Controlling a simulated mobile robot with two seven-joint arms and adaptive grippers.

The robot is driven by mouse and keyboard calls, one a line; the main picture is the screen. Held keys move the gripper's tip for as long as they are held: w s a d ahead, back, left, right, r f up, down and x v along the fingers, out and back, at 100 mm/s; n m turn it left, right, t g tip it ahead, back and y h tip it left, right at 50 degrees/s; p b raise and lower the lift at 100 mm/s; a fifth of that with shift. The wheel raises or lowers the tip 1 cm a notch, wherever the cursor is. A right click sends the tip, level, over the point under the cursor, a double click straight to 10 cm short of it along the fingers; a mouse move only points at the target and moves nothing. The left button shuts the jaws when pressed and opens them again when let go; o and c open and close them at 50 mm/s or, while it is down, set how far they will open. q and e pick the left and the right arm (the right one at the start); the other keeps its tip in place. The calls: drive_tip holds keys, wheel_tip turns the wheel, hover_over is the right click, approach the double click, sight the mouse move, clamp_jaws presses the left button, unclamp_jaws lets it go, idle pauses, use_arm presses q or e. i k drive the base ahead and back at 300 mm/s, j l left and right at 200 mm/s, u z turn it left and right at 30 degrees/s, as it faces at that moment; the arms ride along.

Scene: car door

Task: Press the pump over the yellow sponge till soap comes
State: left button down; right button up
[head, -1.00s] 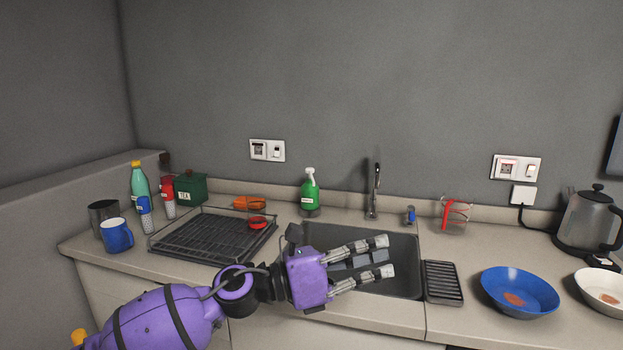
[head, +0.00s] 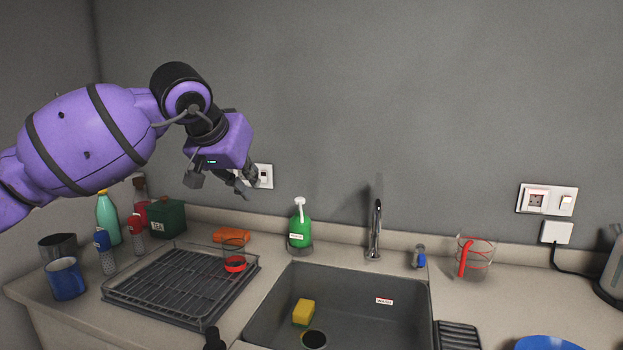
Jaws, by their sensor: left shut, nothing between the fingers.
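The green soap bottle with a white pump head (head: 300,232) stands upright behind the sink's back edge in the head view. The yellow sponge (head: 303,312) lies in the sink (head: 362,300), beside the round drain. My left gripper (head: 242,188) is raised in front of the wall, above and to the left of the pump. It is shut and empty and does not touch the bottle. My right gripper is not in view.
A dark dish rack (head: 180,287) lies left of the sink, with an orange item (head: 231,236) behind it. The faucet (head: 375,232) stands right of the bottle. Mugs and bottles crowd the left corner. A glass with a red item (head: 472,258) stands at right.

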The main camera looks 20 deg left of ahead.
sight(299, 201)
drive_tip(key=i+j, duration=0.1)
drive_tip(key=i, duration=0.8)
